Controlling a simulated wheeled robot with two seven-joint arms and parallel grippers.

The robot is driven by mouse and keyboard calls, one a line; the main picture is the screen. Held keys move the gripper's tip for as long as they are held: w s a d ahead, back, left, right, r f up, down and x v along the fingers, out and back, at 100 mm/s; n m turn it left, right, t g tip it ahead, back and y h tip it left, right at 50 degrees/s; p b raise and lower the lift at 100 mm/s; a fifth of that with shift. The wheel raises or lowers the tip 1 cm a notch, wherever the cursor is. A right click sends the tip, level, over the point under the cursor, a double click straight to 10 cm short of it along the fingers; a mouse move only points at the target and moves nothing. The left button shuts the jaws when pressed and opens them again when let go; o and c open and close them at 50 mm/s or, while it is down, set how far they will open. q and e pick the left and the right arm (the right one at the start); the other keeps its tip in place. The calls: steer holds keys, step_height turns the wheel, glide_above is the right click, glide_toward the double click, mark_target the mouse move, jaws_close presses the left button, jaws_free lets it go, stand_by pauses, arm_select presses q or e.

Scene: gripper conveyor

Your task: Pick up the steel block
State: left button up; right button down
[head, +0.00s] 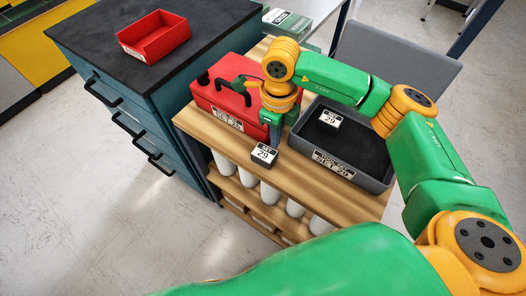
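A small dark block with a white label reading 29 (264,156) is near the front edge of the wooden bench top (215,134). My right gripper (275,138) points down directly behind and above this block. Its grey fingers reach down to about the block's back edge. From this angle I cannot tell if they touch it, or if they are open or shut. A similar labelled piece (330,121) is in the grey tray (350,172) to the right. My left gripper is out of view.
A red toolbox (215,107) with dark latches stands just left of my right gripper. A red open bin (155,38) sits on a dark-topped teal drawer cabinet (85,35). White cylinders (270,193) stand on the shelf below. A grey panel (400,58) is behind the tray.

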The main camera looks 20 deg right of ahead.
steer(key=s+d+r+b, duration=0.2)
steer(key=d+r, duration=0.5)
steer(key=d, duration=0.4)
steer(key=shift+s+d+r+b, duration=0.15)
steer(key=shift+s+r+b, duration=0.2)
steer(key=shift+s, duration=0.1)
steer(key=c, duration=0.5)
jaws_free()
steer(key=shift+w+f, duration=0.1)
steer(key=shift+w, duration=0.05)
steer(key=shift+o, duration=0.9)
